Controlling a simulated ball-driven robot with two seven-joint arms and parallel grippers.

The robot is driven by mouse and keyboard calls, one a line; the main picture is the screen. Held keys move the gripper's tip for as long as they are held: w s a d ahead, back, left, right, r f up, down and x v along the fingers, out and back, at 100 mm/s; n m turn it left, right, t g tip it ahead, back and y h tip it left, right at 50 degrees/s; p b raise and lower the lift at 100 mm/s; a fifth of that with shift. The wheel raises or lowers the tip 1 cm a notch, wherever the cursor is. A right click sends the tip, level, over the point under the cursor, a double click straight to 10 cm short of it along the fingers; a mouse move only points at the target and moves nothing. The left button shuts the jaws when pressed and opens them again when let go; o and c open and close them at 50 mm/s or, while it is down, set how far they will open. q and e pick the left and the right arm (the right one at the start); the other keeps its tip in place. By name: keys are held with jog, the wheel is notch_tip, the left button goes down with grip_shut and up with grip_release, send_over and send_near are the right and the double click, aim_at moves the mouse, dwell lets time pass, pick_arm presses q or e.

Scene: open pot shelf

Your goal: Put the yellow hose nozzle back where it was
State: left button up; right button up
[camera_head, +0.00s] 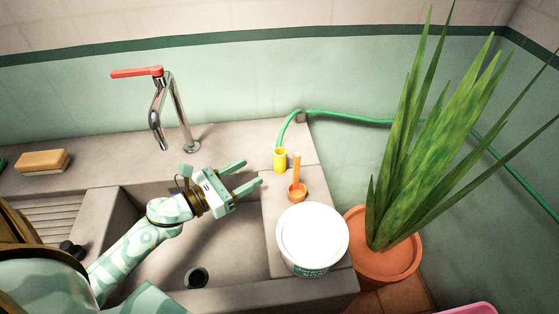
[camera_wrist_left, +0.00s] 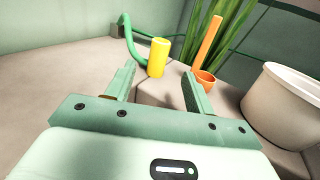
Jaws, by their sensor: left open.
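The yellow hose nozzle (camera_head: 280,160) stands upright on the grey sink ledge, joined to the end of a green hose (camera_head: 340,117). In the left wrist view the nozzle (camera_wrist_left: 158,57) is ahead of the fingers, a little left of the middle between them. My left gripper (camera_head: 247,176) is open and empty over the right part of the sink basin, with its fingers pointing right towards the nozzle. There is a gap between the fingertips and the nozzle. My right gripper is in neither view.
An orange scoop (camera_head: 297,191) with an upright handle stands close right of the nozzle. A white tub (camera_head: 312,238) is in front of it. A potted plant (camera_head: 385,262) is at right, a chrome faucet (camera_head: 183,115) behind the sink, a sponge (camera_head: 42,161) at left.

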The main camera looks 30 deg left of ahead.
aim_at(279, 158)
pick_arm(q)
jog(key=x, duration=0.5)
jog(key=shift+w, duration=0.25)
jog(key=x, duration=0.5)
jog(key=shift+w+d, duration=0.15)
jog(key=shift+r, duration=0.1)
jog(key=c, duration=1.1)
jog(key=shift+c, duration=0.2)
